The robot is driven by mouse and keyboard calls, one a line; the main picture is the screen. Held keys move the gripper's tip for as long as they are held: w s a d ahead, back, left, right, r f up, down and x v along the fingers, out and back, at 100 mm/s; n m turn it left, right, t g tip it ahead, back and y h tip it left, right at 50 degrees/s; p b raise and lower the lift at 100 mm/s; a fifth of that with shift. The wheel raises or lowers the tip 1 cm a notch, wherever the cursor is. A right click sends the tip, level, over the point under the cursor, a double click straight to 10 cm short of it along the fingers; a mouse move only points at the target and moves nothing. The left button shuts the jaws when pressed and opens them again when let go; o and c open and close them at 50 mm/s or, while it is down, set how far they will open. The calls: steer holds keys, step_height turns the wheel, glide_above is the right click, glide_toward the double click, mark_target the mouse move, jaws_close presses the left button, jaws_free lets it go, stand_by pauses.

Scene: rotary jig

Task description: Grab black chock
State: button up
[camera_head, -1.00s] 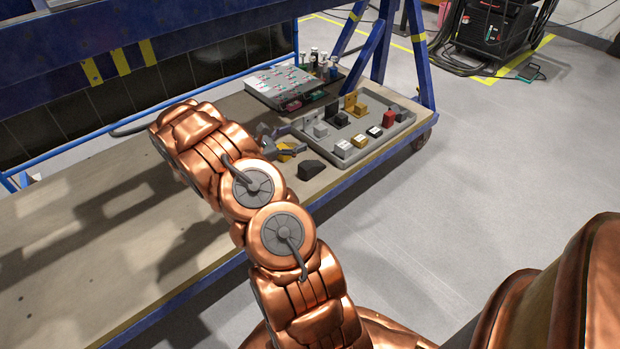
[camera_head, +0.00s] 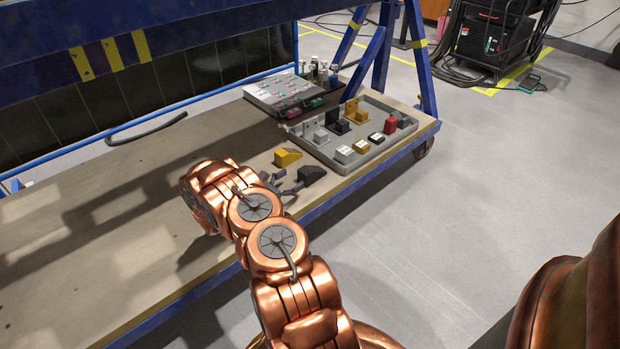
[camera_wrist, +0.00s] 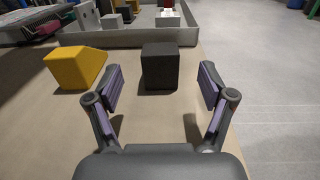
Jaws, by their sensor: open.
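The black chock (camera_head: 312,174) sits on the wooden shelf near its front edge, in front of the grey tray. In the wrist view the black chock (camera_wrist: 160,66) stands straight ahead, centred between my fingers and slightly beyond their tips. My gripper (camera_wrist: 160,86) is open and empty, with one finger to each side of the chock's line. In the head view my gripper (camera_head: 284,184) is low over the shelf, just left of the chock. A yellow chock (camera_wrist: 75,67) lies to the left of the black one; it also shows in the head view (camera_head: 287,157).
The grey tray (camera_head: 335,162) behind the chocks holds several small blocks. A panel with coloured parts (camera_head: 290,97) and small bottles (camera_head: 320,72) stand further back. A blue post (camera_head: 417,55) rises at the shelf's far right.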

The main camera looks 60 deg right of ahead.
mark_target(301, 174)
steer(key=shift+s+d+f, duration=0.1)
steer(key=shift+d+f, duration=0.2)
steer(key=shift+f, duration=0.25)
steer(key=shift+b+x, duration=1.2)
steer(key=shift+x, duration=2.25)
steer(key=shift+r, duration=0.2)
steer(key=c, duration=1.4)
steer(key=shift+c, duration=0.3)
steer(key=shift+r, duration=0.1)
